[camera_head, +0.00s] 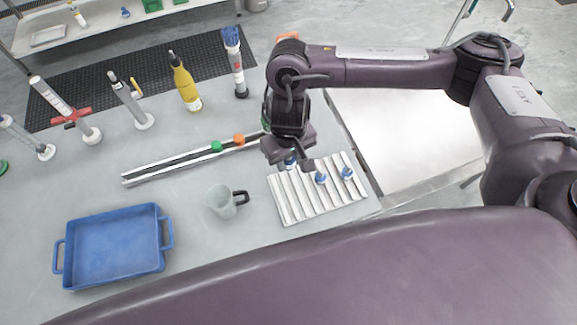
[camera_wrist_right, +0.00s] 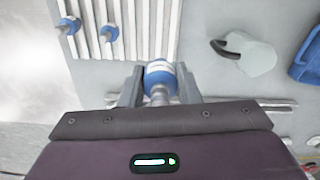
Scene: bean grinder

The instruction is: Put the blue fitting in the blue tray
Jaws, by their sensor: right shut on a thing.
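My right gripper (camera_head: 288,156) is over the far left part of a white ribbed rack (camera_head: 301,204). It is shut on a blue fitting (camera_wrist_right: 159,75), seen between its fingers (camera_wrist_right: 159,85) in the right wrist view; in the head view the gripper mostly hides it. Whether the fitting still touches the rack is hard to tell. Two more blue fittings (camera_head: 320,178) (camera_head: 347,173) sit on the rack to the right. The blue tray (camera_head: 112,277) is at the lower left, empty. My left gripper is not in view.
A clear jug (camera_head: 220,201) with a dark handle stands between the tray and the rack. A metal rail (camera_head: 165,172) with green and orange pieces lies behind it. Several bottles and tools, including a yellow bottle (camera_head: 186,88), stand along the back.

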